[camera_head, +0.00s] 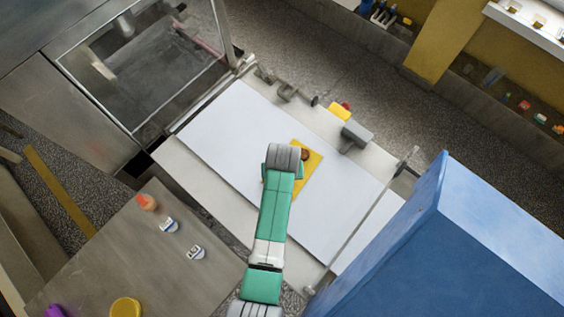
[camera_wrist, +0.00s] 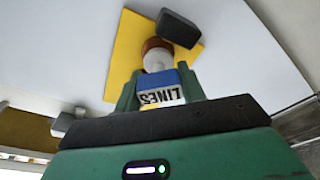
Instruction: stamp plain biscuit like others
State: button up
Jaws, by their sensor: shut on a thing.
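My gripper (camera_wrist: 157,90) is shut on a stamp (camera_wrist: 160,92) with a blue and white label reading "LINES", upside down in the wrist view. The stamp's pale round end (camera_wrist: 157,62) points at a brown round biscuit (camera_wrist: 155,44) on a yellow mat (camera_wrist: 126,55). I cannot tell whether stamp and biscuit touch. In the head view my arm covers the stamp and part of the yellow mat (camera_head: 312,170); a brown biscuit (camera_head: 306,154) shows beside the wrist. The biscuit's top face is mostly hidden.
The mat lies on a white belt (camera_head: 225,125). A dark grey block (camera_wrist: 178,28) is at the mat's edge. Two labelled stamps (camera_head: 169,226) (camera_head: 195,252) and an orange-topped item (camera_head: 146,202) stand on the metal table (camera_head: 100,250). A blue housing (camera_head: 450,240) rises at right.

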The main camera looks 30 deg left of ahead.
jog(key=shift+f, duration=0.6)
dwell(1.4)
notch_tip(320, 180, up, 7)
jog(key=p, duration=0.6)
jog(key=shift+r+p, duration=0.2)
jog(key=shift+p, duration=0.15)
jog(key=shift+f, duration=0.1)
